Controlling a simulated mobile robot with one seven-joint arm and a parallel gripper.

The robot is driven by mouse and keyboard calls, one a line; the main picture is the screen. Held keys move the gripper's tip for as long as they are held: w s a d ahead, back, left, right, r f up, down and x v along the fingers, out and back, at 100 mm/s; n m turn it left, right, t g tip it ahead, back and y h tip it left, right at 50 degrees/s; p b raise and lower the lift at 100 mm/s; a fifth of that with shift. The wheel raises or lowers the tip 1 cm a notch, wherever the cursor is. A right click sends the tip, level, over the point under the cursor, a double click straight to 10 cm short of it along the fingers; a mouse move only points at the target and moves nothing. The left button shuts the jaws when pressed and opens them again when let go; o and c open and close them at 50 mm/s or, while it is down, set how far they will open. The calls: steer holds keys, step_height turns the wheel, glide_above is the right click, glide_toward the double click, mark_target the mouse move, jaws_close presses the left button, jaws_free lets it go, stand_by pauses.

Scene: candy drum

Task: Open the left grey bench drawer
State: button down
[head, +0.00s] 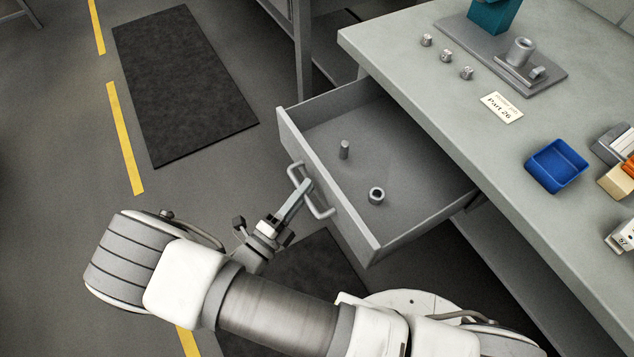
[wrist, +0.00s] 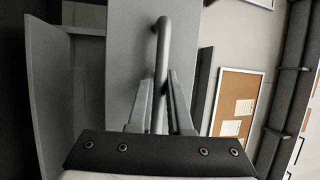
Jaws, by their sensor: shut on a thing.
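The grey bench drawer (head: 345,215) stands pulled out from under the bench top in the head view, with its inside showing. A small upright grey pin (head: 344,149) and a grey ring-shaped part (head: 376,195) are inside it. My gripper (head: 305,186) is at the drawer's front and shut on its bar handle (head: 322,211). In the wrist view the handle (wrist: 162,60) runs between the two fingers of my gripper (wrist: 162,95), in front of the grey drawer front (wrist: 125,60).
The bench top (head: 420,50) carries a metal plate with a fixture (head: 520,52), several small metal parts, a label card (head: 502,107) and a blue bin (head: 556,165). Dark mats (head: 183,80) and a yellow dashed line (head: 125,140) mark the floor. Floor left of the drawer is clear.

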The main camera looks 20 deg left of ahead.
steer(key=shift+s+a, duration=0.2)
steer(key=c, duration=0.8)
jaws_free()
steer(key=shift+c, duration=0.2)
